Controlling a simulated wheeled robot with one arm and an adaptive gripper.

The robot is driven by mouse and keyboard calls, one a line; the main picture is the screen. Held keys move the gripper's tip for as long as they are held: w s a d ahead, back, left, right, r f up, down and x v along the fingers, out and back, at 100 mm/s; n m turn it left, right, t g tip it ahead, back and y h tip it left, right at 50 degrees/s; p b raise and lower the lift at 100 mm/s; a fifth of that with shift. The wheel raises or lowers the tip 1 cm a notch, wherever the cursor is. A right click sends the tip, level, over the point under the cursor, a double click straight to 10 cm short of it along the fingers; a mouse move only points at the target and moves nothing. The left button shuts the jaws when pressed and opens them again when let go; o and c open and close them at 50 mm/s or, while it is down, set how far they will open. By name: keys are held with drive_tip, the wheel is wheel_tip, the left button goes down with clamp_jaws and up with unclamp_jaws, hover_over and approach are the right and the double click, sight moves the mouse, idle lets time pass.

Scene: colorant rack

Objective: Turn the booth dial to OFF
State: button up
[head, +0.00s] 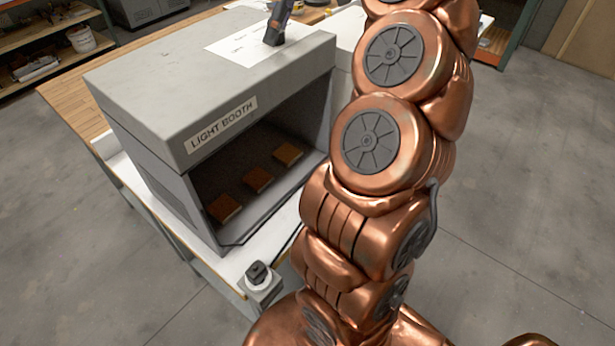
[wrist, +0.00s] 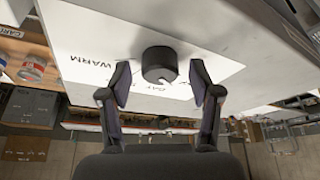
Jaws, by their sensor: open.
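The booth dial, a round black knob (wrist: 160,64), sits on a white label plate (wrist: 100,45) in the wrist view. The word WARM reads to its left, and another word shows partly below it. The dial's pointer cannot be made out. My gripper (wrist: 160,78) is open, with one dark finger on each side of the knob and gaps between. In the head view, the gripper (head: 279,22) is over the white plate (head: 243,45) on top of the grey light booth (head: 150,90). There the dial is hidden.
Several brown samples (head: 258,179) lie inside the booth. A small pale box with a dark knob (head: 258,273) stands at the table's front corner. A wooden bench (head: 75,95) is behind. My copper arm covers the right of the booth. Open floor (head: 530,200) lies right.

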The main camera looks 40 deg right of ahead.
drive_tip(key=m+h+b, duration=0.1)
drive_tip(key=m, duration=0.2)
drive_tip(key=m+t+h+b, duration=0.1)
drive_tip(key=m+b, duration=0.1)
drive_tip(key=m, duration=0.1)
drive_tip(key=shift+a+m+h, duration=0.15)
drive_tip(key=shift+m+h, duration=0.15)
drive_tip(key=shift+m, duration=0.1)
drive_tip(key=m+h+b, duration=0.1)
drive_tip(key=m, duration=0.2)
drive_tip(key=shift+a+m, duration=0.1)
drive_tip(key=shift+m, duration=0.2)
drive_tip(key=m+g+h, duration=0.1)
drive_tip(key=m, duration=0.2)
drive_tip(key=shift+a+m+h+b, duration=0.1)
drive_tip(key=shift+m+h+b, duration=0.25)
drive_tip(key=shift+m+h, duration=0.05)
drive_tip(key=shift+r+m+g+p, duration=0.15)
drive_tip(key=shift+m+g+p, duration=0.2)
drive_tip(key=shift+m, duration=0.75)
drive_tip(key=shift+r+m+h+p, duration=0.1)
drive_tip(key=shift+m+h+p, duration=0.4)
drive_tip(key=shift+m+p, duration=0.25)
drive_tip(key=m+g+p, duration=0.1)
drive_tip(key=p, duration=0.2)
drive_tip(key=shift+w+a+m+p, duration=0.1)
drive_tip(key=shift+m+p, duration=0.15)
drive_tip(key=shift+p, duration=0.1)
